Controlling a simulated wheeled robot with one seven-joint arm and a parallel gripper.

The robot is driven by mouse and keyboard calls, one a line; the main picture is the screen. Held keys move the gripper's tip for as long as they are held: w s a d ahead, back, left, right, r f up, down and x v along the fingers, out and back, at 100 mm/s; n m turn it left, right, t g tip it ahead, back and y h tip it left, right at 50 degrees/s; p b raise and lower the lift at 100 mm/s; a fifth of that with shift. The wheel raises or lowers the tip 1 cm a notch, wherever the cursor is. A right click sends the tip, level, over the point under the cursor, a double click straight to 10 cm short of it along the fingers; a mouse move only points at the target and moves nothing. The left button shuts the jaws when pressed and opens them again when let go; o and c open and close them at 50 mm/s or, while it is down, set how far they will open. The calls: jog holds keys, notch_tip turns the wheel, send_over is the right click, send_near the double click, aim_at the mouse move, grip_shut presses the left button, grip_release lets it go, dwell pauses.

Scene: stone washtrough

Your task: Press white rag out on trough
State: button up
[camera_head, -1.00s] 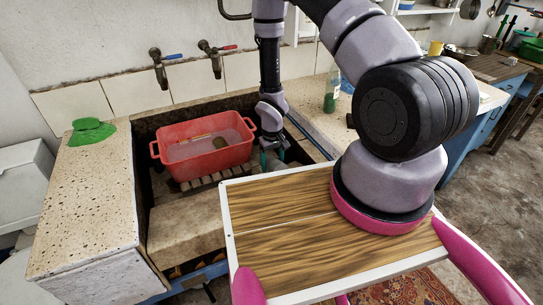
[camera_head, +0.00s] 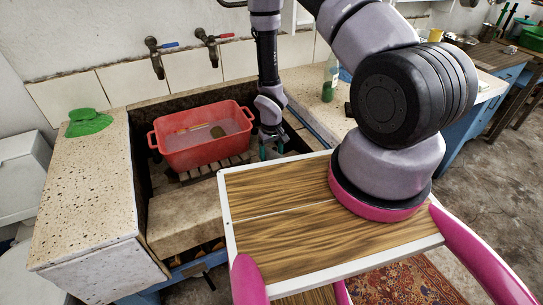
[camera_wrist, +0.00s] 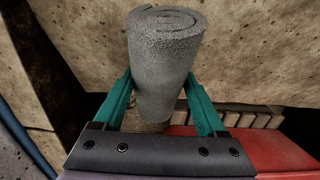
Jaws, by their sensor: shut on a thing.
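The rag (camera_wrist: 165,60) is rolled up into a thick cylinder and looks grey in the wrist view. It stands between the two teal fingers of my gripper (camera_wrist: 160,98), which are shut on its sides. In the head view my gripper (camera_head: 271,148) points down at the right side of the stone trough (camera_head: 186,218), beside the red basin. The rag cannot be made out there. In the wrist view, the speckled stone (camera_wrist: 240,45) lies behind the rag; I cannot tell whether they touch.
The red basin (camera_head: 205,151) sits in the trough, left of my gripper, with small items inside. Wooden slats (camera_head: 215,169) show below it. A green cloth (camera_head: 88,122) lies on the left ledge. A green bottle (camera_head: 328,82) stands on the right ledge. Two taps (camera_head: 157,55) hang above.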

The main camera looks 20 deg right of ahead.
jog(key=shift+s+f, duration=0.3)
jog(key=shift+f, duration=0.35)
jog(key=shift+s+d+f, duration=0.15)
jog(key=shift+s+f, duration=0.05)
jog(key=shift+s, duration=0.2)
dwell(2.5)
jog(key=shift+r, duration=0.1)
jog(key=shift+w+a+r, duration=0.1)
jog(key=shift+w+r, duration=0.45)
jog(key=shift+r, duration=0.5)
jog(key=shift+w+a+r, duration=0.15)
jog(key=shift+w+r, duration=0.45)
jog(key=shift+r, duration=0.5)
jog(key=shift+w+a+r, duration=0.1)
jog(key=shift+w+r, duration=0.45)
jog(key=shift+r, duration=0.5)
